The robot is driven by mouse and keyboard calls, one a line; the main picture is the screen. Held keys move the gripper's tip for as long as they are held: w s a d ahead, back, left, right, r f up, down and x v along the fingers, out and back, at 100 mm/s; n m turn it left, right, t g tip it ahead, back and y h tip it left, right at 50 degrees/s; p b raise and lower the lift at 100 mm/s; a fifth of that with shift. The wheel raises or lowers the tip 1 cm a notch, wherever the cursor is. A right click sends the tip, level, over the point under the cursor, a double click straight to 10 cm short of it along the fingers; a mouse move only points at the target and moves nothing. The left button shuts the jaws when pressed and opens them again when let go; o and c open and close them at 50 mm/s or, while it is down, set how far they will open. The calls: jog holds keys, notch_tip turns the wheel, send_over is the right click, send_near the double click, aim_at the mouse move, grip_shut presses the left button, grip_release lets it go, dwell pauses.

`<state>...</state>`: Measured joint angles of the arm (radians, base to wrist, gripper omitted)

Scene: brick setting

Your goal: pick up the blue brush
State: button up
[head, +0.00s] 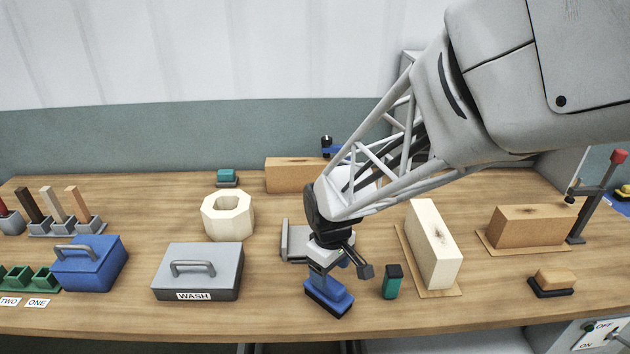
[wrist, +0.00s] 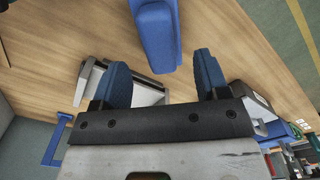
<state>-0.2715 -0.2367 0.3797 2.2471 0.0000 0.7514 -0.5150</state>
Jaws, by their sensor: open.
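The blue brush (head: 328,293) has a blue body on a dark base and lies near the front edge of the table, in the middle of the head view. In the wrist view the blue brush (wrist: 158,35) shows at the top, ahead of the space between the fingers and partly cut off by the frame. My gripper (head: 341,265) is just above and behind the brush in the head view. In the wrist view my gripper (wrist: 162,76) has its two blue-padded fingers wide apart, with nothing held between them. Whether a finger touches the brush cannot be told.
A teal block with a dark top (head: 392,282) stands close right of the brush. A white brick (head: 435,243) is farther right, and a tan brush (head: 552,281) beyond it. The grey WASH box (head: 198,272) stands left. A grey metal piece (head: 294,241) lies behind my gripper.

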aim_at(329, 281)
jog(key=shift+f, duration=0.2)
jog(key=shift+w+f, duration=0.15)
jog(key=shift+f, duration=2.4)
jog(key=c, duration=1.2)
jog(key=shift+o, duration=0.2)
jog(key=shift+r, duration=0.1)
jog(key=shift+r, duration=0.7)
notch_tip(329, 281, up, 2)
jog(key=shift+r, duration=0.15)
jog(key=s+d+r, duration=0.1)
jog(key=s+d, duration=0.3)
jog(key=s, duration=1.1)
jog(key=shift+s, duration=0.2)
